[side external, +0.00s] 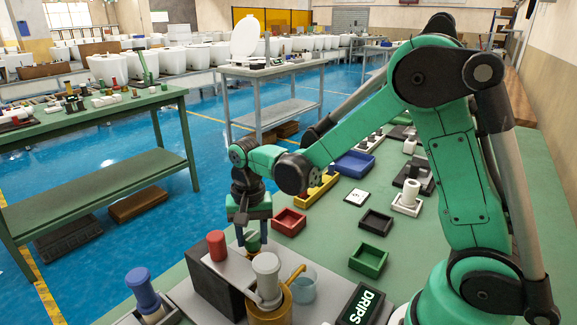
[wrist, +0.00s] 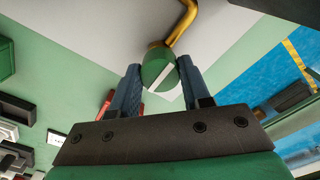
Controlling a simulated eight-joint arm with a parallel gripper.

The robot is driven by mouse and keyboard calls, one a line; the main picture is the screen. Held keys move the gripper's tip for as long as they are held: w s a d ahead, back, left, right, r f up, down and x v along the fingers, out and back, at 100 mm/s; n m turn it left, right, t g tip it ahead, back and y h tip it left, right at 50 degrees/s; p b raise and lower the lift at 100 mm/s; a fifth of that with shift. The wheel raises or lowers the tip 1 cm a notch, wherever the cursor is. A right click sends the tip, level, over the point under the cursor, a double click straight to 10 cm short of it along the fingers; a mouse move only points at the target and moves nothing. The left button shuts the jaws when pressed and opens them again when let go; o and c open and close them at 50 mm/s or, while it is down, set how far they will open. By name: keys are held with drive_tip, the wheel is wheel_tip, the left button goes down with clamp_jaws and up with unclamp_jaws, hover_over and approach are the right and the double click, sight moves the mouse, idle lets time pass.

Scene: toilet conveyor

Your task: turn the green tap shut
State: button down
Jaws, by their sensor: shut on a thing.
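The green tap (wrist: 156,66) is a round green knob with a white stripe, in the wrist view at the end of a bent brass pipe (wrist: 181,24). My gripper (wrist: 159,82) has its two blue fingers on either side of the knob and is shut on it. In the side external view my gripper (side external: 252,240) points down at the back of the grey plate (side external: 233,267); the green knob is hard to make out there. A brass spout (side external: 296,273) shows over a clear cup (side external: 303,288). A black sign (side external: 360,304) reads "DRIPS".
A red-topped cylinder (side external: 217,244), a dark box (side external: 212,287) and a grey-white cylinder (side external: 266,272) stand close to my gripper. A blue-topped post (side external: 143,288) is at the front left. Red (side external: 289,223), black (side external: 376,222) and green (side external: 368,261) trays lie to the right, with bare green table between.

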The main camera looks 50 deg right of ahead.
sight(252, 235)
idle(0.5)
drive_tip(key=shift+c, duration=2.1)
unclamp_jaws()
drive_tip(key=shift+r, duration=0.1)
drive_tip(key=shift+r, duration=2.75)
drive_tip(key=s+r+n+t, duration=0.4)
drive_tip(key=s+n+t, duration=0.3)
drive_tip(key=n, duration=0.1)
drive_tip(key=shift+s+n, duration=0.4)
